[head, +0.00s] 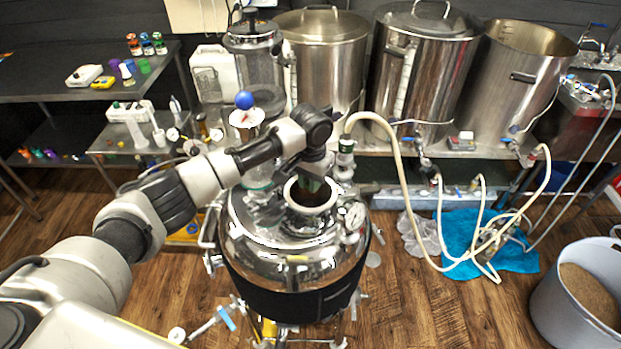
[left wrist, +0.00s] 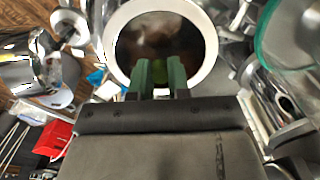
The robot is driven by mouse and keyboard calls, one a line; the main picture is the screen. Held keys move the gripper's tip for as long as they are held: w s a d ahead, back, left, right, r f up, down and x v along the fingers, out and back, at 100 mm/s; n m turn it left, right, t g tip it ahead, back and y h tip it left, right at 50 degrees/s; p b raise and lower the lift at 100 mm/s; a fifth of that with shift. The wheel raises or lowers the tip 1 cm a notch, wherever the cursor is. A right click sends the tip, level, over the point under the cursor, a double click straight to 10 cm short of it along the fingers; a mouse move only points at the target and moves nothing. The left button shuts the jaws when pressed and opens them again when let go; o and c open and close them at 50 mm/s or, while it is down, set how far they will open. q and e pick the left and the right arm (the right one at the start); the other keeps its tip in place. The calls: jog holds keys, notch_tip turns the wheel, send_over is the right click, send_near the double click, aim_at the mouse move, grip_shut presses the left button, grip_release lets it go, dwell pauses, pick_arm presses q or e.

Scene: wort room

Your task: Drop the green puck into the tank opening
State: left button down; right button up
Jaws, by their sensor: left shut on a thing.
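The steel tank (head: 262,240) stands in the middle of the head view, with a dark jacket round its lower part. Its round tank opening (head: 311,208) has a pale rim on top; the left wrist view shows the rim (left wrist: 208,30) round a dark brown inside. My left gripper (head: 312,184) points down over the opening. In the left wrist view its two green fingers (left wrist: 161,75) are shut on the green puck (left wrist: 160,68), seen as a small green patch against the dark inside. In the head view the puck is hidden. My right gripper is not in view.
Fittings and a gauge (head: 355,215) stand up on the tank lid close to the opening. Behind are large steel kettles (head: 415,80) and pale hoses (head: 403,180). A grain bucket (head: 570,320) stands at right on the wood floor.

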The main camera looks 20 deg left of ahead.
pick_arm(q)
jog(key=c, duration=1)
grip_release()
jog(key=shift+r, duration=0.1)
notch_tip(320, 180, up, 11)
jog(key=b, duration=0.2)
jog(key=shift+f+b, duration=0.2)
jog(key=shift+b, duration=0.15)
